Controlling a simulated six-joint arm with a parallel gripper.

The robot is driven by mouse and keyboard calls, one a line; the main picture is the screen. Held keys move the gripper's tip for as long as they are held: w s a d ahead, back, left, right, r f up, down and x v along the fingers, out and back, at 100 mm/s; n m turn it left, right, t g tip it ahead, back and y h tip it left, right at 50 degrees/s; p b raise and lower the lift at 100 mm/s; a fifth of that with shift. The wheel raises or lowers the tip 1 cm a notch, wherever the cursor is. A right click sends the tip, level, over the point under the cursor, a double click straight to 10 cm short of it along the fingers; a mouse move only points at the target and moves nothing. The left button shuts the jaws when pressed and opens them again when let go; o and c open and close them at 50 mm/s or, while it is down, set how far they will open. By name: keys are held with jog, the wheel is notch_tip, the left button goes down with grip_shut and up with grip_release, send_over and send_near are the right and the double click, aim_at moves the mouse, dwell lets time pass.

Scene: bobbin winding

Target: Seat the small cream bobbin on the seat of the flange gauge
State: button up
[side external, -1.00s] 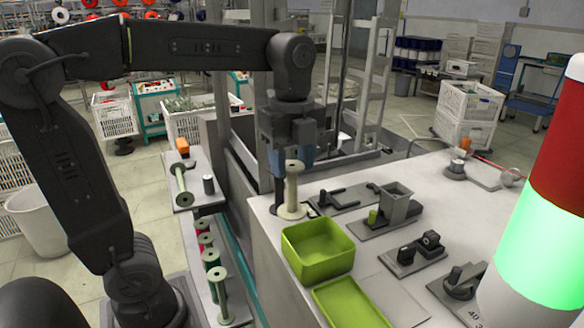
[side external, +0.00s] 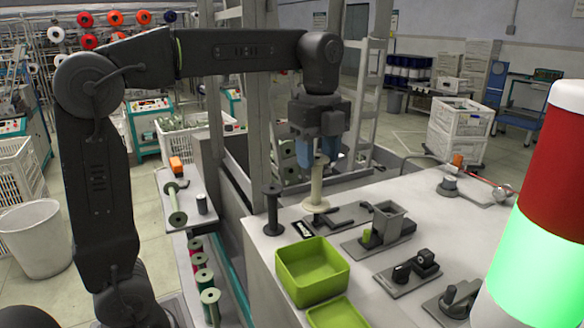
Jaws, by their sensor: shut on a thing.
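My gripper (side external: 318,160) points down with its blue fingers shut on the top of the small cream bobbin (side external: 316,187). The bobbin is upright, and its lower flange appears close over the left end of a low grey plate fixture with a dark bar (side external: 345,217) on the white bench. This plate looks like the flange gauge, though I cannot be sure. The bobbin hides the seat area under it. I cannot tell whether the lower flange touches the plate or hangs just above it.
A black spool-shaped post (side external: 272,212) stands just left of the bobbin. A green bin (side external: 311,272) is in front. A fixture with a grey block (side external: 388,222) and one with black blocks (side external: 415,267) are to the right.

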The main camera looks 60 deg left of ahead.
jog(key=w+a, duration=0.1)
jog(key=w, duration=1.1)
jog(key=shift+a+f, duration=0.15)
jog(key=shift+f, duration=2.55)
jog(key=shift+f, duration=0.45)
jog(key=o, duration=0.8)
notch_tip(320, 180, up, 7)
